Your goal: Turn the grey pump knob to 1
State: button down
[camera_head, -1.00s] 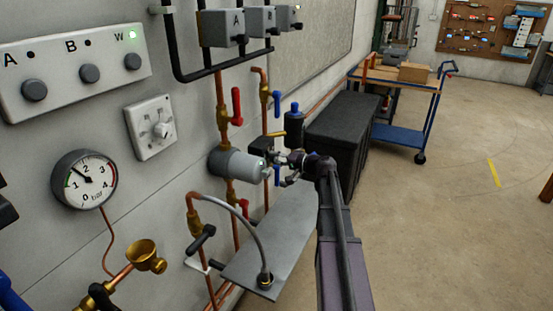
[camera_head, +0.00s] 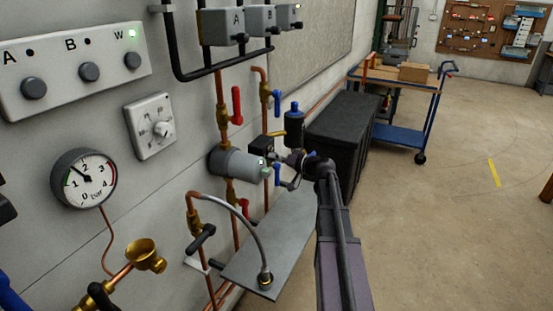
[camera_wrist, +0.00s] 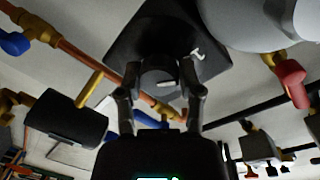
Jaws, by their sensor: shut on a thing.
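The grey pump knob (camera_wrist: 157,76) sits on the face of a dark square box (camera_wrist: 150,30) in the wrist view. My gripper (camera_wrist: 160,92) has one finger on each side of the knob and is shut on it. A short white line shows on the knob's near part. A white mark, perhaps a numeral, is on the box face to the upper right of the knob. In the head view my gripper (camera_head: 279,163) is beside the grey pump body (camera_head: 237,165). The knob is too small and covered to make out there.
Copper pipes carry a red lever (camera_head: 237,106) and blue levers close by. A dark blue-topped cylinder (camera_head: 294,127) stands just behind my gripper. A grey plate (camera_head: 275,250) lies below. A black chest (camera_head: 345,130) is behind; open floor is to the right.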

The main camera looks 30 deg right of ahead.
jog(key=shift+w, duration=0.1)
jog(key=shift+c, duration=1.3)
grip_release()
